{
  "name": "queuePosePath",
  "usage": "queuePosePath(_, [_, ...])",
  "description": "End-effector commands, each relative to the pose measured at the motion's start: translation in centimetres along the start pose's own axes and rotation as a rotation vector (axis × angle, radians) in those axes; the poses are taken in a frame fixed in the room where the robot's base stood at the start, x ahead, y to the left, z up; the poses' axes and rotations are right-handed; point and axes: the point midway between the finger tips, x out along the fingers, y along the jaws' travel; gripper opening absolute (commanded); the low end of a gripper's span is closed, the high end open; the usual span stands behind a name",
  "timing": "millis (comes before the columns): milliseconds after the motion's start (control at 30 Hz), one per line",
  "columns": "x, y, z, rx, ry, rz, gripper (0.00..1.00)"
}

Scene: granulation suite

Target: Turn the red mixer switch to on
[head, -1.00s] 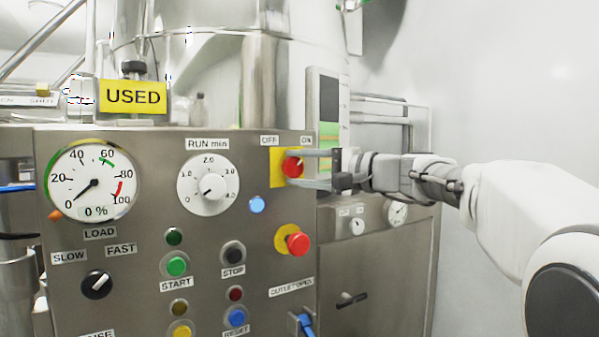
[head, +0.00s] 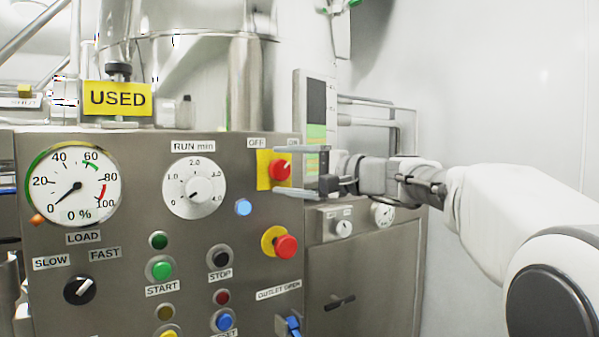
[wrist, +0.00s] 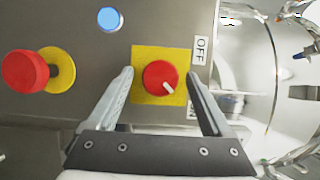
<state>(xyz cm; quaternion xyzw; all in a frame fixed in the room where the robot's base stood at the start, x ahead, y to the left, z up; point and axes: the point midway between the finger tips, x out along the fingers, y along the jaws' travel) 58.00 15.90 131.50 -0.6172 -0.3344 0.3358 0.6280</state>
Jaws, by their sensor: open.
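The red mixer switch (head: 280,169) is a round knob on a yellow plate (head: 262,170), under OFF and ON labels at the panel's upper right edge. In the head view its white mark points up and right, toward the ON label (head: 293,141). The wrist view, turned sideways, shows the knob (wrist: 160,78) with its mark toward the lower right, away from the OFF label (wrist: 200,50). My gripper (head: 276,171) is open, one finger above and one below the knob. In the wrist view the fingers stand apart from the knob on both sides, with visible gaps.
A red mushroom button (head: 286,246) on a yellow ring sits below the switch. A blue button (head: 243,207) lies to its lower left, and the RUN min dial (head: 194,188) further left. The load gauge (head: 73,186) reads about 0 %. A lower cabinet stands beneath my arm.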

Motion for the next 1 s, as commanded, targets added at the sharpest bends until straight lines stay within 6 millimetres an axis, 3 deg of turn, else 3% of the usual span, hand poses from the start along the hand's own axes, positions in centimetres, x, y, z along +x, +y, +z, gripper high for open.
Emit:
queuePosePath(167, [-1.9, 0.0, -0.1, 0.0, 0.004, 0.0, 0.84])
queuePosePath(700, [-14.4, -0.1, -0.1, 0.001, 0.005, 0.0, 0.84])
queuePosePath(1000, [-17.3, 0.0, 0.0, 0.0, 0.001, 0.0, 0.84])
